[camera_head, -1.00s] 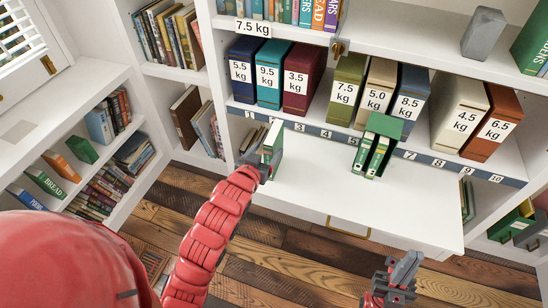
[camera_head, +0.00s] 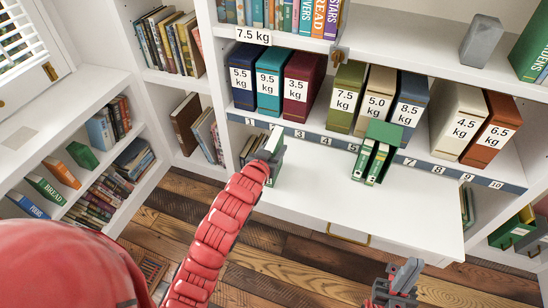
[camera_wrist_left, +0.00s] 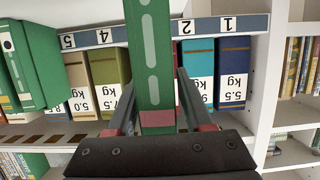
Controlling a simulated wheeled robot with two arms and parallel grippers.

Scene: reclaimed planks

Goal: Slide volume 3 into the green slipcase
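My left gripper (camera_head: 268,158) is shut on a green book (camera_head: 276,170), which it holds over the white desk near its left end. Its pale page edges show in the head view. In the left wrist view the green book (camera_wrist_left: 150,60) stands between the two fingers, with pale marks on its spine; no volume number is readable. The green slipcase (camera_head: 385,132) stands on the desk to the right, with green volumes (camera_head: 368,160) in its open front. The slipcase's green side also shows in the left wrist view (camera_wrist_left: 40,60). My right gripper (camera_head: 404,274) is low at the right, seemingly empty, its finger gap unclear.
The desk (camera_head: 320,200) is clear between book and slipcase. Behind it, a numbered strip (camera_head: 300,133) runs below weight-labelled binders (camera_head: 302,85). A grey block (camera_head: 481,40) stands on the upper shelf. Bookshelves (camera_head: 100,180) are at the left.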

